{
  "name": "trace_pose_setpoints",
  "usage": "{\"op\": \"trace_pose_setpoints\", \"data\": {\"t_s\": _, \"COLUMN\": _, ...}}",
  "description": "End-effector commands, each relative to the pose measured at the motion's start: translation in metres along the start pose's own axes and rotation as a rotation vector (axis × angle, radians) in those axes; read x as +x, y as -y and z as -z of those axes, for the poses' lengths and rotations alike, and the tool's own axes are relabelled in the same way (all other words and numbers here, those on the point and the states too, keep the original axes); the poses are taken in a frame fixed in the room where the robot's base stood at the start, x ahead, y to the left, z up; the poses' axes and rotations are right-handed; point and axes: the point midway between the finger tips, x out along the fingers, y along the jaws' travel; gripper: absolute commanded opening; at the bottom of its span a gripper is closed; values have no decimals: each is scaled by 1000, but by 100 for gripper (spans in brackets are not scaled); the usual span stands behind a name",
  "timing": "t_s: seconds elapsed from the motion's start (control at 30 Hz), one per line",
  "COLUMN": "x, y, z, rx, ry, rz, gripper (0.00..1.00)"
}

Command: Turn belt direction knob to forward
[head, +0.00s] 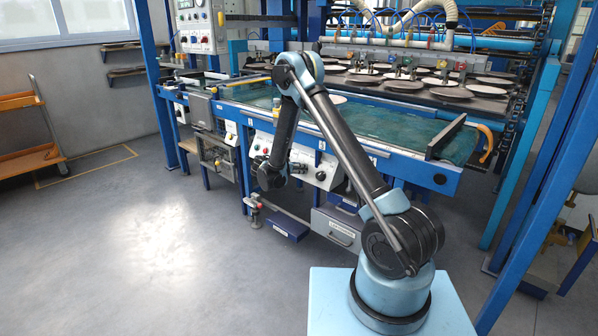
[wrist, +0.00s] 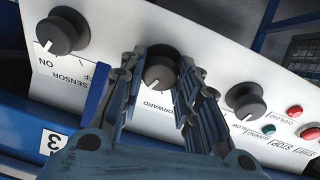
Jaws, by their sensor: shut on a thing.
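The belt direction knob (wrist: 160,74) is a round black knob on a white panel in the middle of the wrist view. The printed word FORWARD lies just below it, partly covered by my fingers. In the head view, the end of my arm is at the control panel (head: 325,176) under the belt; the fingers are too small to make out.
A larger SENSOR knob (wrist: 62,32) sits to the left, its mark near ON. Another black knob (wrist: 244,98) sits close on the right, with red (wrist: 294,110) and green (wrist: 268,129) buttons beyond. Open floor (head: 170,240) lies left of my arm.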

Motion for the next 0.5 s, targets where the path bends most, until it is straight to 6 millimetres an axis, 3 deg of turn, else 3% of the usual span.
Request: {"op": "trace_pose_setpoints", "data": {"t_s": 0.5, "x": 0, "y": 1, "z": 0, "rx": -471, "ry": -30, "rz": 64, "gripper": 6}}
